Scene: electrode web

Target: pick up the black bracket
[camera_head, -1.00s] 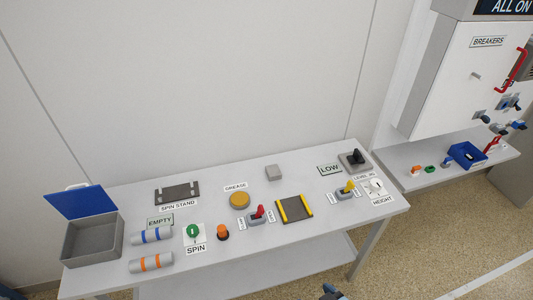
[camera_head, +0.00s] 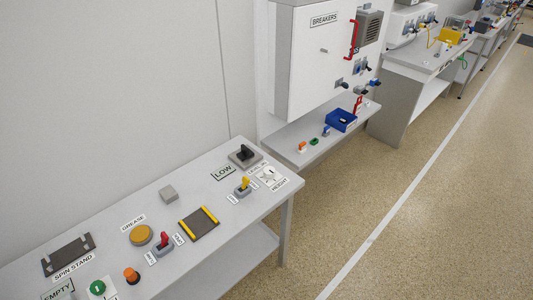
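I cannot make out a thing that is surely the black bracket. Dark candidates show in the head view. A dark flat piece (camera_head: 68,256) lies by the SPIN STAND label on the near table. A black lever or knob (camera_head: 243,152) stands on a grey base at that table's far right corner. A dark plate with yellow edges (camera_head: 199,224) lies in the table's middle. The inside of the blue bin (camera_head: 341,121) on the lower shelf is too small to read. Neither of my grippers is in view.
The near table (camera_head: 112,224) also bears a red-handled switch (camera_head: 163,242), a yellow disc (camera_head: 141,236) and a grey block (camera_head: 168,193). A white BREAKERS cabinet (camera_head: 310,70) hangs above the shelf (camera_head: 290,142). The floor to the right is clear; further benches recede at the upper right.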

